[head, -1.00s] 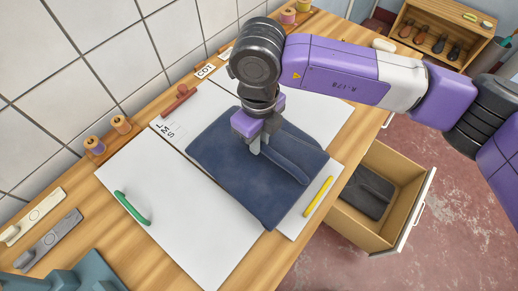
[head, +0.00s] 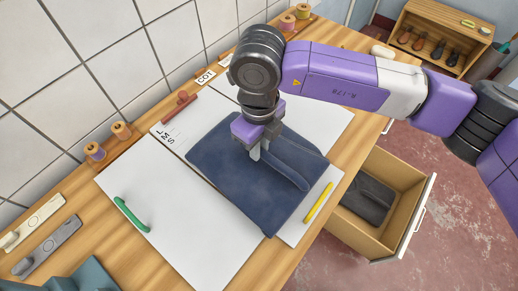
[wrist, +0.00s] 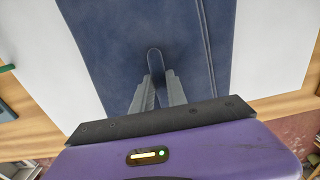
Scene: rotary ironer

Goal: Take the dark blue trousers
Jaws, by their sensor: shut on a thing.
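The dark blue trousers (head: 240,190) lie folded flat across the white sheets on the wooden worktop. A raised strip of the same dark blue runs along their top. My gripper (head: 254,153) points down at the upper middle of the trousers. In the wrist view, my gripper (wrist: 155,85) is shut on a narrow, round-ended dark blue piece (wrist: 155,62) that stands up from the trousers (wrist: 130,28). The fingers hide part of this piece. The trousers still appear to rest on the sheets.
A green handle-like piece (head: 130,214) lies on the left white sheet (head: 165,215). A yellow stick (head: 318,202) lies by the trousers' right edge. An open drawer (head: 408,215) with a dark folded item (head: 368,200) juts out at right. Thread spools (head: 121,130) stand along the tiled wall.

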